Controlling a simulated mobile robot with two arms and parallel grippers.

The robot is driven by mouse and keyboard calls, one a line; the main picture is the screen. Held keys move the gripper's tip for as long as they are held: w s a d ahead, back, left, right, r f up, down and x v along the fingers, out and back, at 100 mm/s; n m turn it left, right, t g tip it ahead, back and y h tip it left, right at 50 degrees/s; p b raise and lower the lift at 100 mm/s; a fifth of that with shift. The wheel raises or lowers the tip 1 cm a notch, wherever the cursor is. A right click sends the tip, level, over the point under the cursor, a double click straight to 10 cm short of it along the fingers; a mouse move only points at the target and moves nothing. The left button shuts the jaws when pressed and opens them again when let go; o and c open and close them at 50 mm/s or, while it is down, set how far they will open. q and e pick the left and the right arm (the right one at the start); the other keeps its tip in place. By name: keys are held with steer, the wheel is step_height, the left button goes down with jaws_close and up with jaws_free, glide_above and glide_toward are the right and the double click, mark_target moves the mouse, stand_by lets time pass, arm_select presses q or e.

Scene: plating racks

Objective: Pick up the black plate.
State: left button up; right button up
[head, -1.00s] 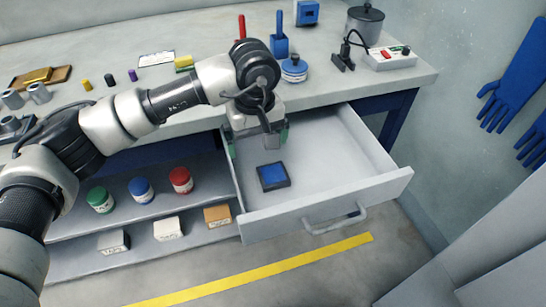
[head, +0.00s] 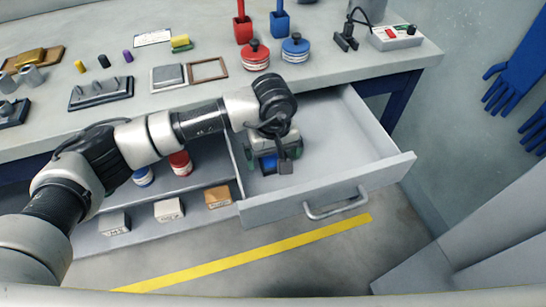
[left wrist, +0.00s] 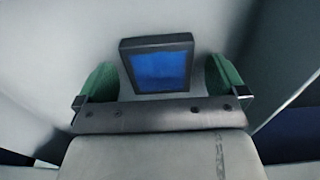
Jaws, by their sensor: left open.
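The black plate (left wrist: 157,64), a small dark square with a blue face, lies in the open drawer (head: 345,179). In the head view, my left gripper (head: 269,164) is low over it and hides most of it; a blue patch shows between the fingers. In the left wrist view, my left gripper's green fingers (left wrist: 160,78) stand apart, one on each side of the plate, with gaps between them and its edges. The gripper is open and holds nothing. My right gripper is not in view.
The drawer's side walls and front, with its handle (head: 337,205), surround the gripper. Free drawer floor lies to the right. A lower shelf with jars and small boxes (head: 168,209) is at the left. The bench top (head: 225,97) above carries racks, lidded pots and a control box.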

arm_select(q)
steer(key=shift+f, duration=0.15)
steer(key=c, duration=1.4)
